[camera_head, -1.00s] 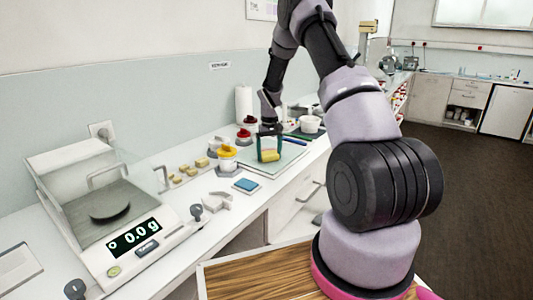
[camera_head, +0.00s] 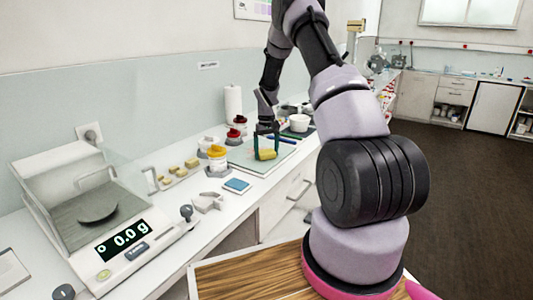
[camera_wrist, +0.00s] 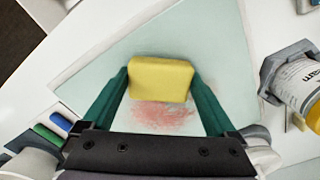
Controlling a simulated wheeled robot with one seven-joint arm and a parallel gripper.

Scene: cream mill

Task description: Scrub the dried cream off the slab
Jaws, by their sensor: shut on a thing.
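The slab is a pale green plate on the counter, seen in the head view (camera_head: 240,157) and filling much of the wrist view (camera_wrist: 222,50). A reddish-pink smear of dried cream (camera_wrist: 163,116) lies on it, between the sponge and my gripper's palm. My gripper (camera_head: 265,148) has green fingers and is shut on a yellow sponge (camera_wrist: 160,80), one finger at each end. The sponge also shows over the slab in the head view (camera_head: 266,155). I cannot tell whether it presses on the slab. The smear is not discernible in the head view.
A yellow-lidded jar (camera_head: 217,157) in a grey holder stands just left of the slab, and a red-lidded jar (camera_head: 233,138) behind it. A blue pad (camera_head: 237,185) lies in front. Pens (camera_wrist: 50,134) and a white tub (camera_head: 299,123) are nearby. A scale (camera_head: 112,235) stands far left.

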